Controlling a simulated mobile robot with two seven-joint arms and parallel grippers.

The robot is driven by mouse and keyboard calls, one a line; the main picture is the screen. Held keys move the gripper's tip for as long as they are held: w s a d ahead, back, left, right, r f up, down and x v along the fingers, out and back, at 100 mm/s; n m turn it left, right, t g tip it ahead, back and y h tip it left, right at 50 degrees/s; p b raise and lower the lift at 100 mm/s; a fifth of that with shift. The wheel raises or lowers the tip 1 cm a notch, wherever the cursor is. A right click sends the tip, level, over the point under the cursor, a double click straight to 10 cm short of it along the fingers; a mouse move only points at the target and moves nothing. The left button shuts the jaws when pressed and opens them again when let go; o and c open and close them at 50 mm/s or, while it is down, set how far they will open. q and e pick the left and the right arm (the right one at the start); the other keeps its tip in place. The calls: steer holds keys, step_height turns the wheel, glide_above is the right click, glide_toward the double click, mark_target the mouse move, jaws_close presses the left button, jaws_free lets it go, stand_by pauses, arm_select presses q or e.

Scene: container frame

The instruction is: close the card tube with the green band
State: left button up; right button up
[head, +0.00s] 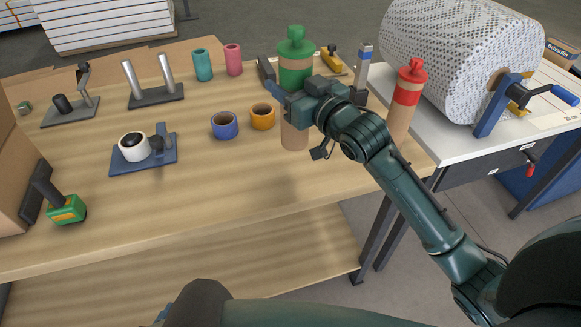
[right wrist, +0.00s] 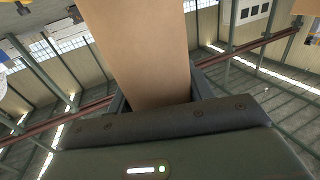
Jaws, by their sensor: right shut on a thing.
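The card tube with the green band (head: 296,78) is upright at the back right of the table in the head view. A green knobbed cap (head: 295,43) is at its top; I cannot tell whether it is fully seated. My right gripper (head: 284,97) is shut on this tube just below the band and hides part of it. In the right wrist view the tan tube wall (right wrist: 145,50) stands between the fingers. I cannot tell whether the tube's lower end touches the table. My left gripper is not in view.
A red-banded tube (head: 404,98) with a red cap stands to the right. A tape dispenser (head: 145,158) is farther left. A large wrap roll (head: 450,55) is on the right-hand bench. The table's front middle is clear.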

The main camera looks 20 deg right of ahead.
steer(key=shift+w+d+r, duration=0.1)
steer(key=shift+w+r, duration=0.1)
steer(key=shift+w, duration=0.05)
steer(key=shift+f, duration=3.15)
steer(key=shift+f, duration=1.85)
steer(key=shift+f, duration=0.2)
steer(key=o, duration=1.4)
steer(key=shift+s, duration=0.1)
